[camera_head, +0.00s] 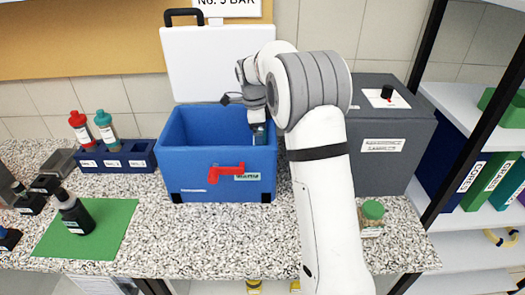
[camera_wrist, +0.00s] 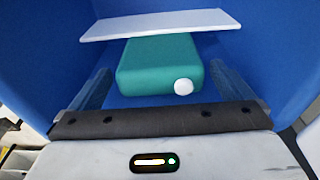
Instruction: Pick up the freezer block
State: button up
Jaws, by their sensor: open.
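The freezer block is a teal slab with a round white cap (camera_wrist: 160,62). In the wrist view it lies inside the blue cool box (camera_head: 222,188), whose blue walls also surround it in the wrist view (camera_wrist: 275,50). My gripper (camera_wrist: 163,80) is open, its two fingers left and right of the block's near end. I cannot tell whether they touch it. In the head view my gripper (camera_head: 257,117) reaches down into the right part of the box, and the box's front wall hides most of the inside.
The box's white lid (camera_head: 215,65) stands open behind it. A grey case (camera_head: 385,150) stands close on the right, a bottle rack (camera_head: 105,160) on the left.

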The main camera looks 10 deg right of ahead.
jog(key=shift+d+f, duration=0.15)
jog(key=shift+f, duration=0.8)
jog(key=shift+c, duration=0.2)
jog(key=c, duration=1.5)
jog(key=shift+c, duration=0.3)
jog(key=shift+r, duration=0.15)
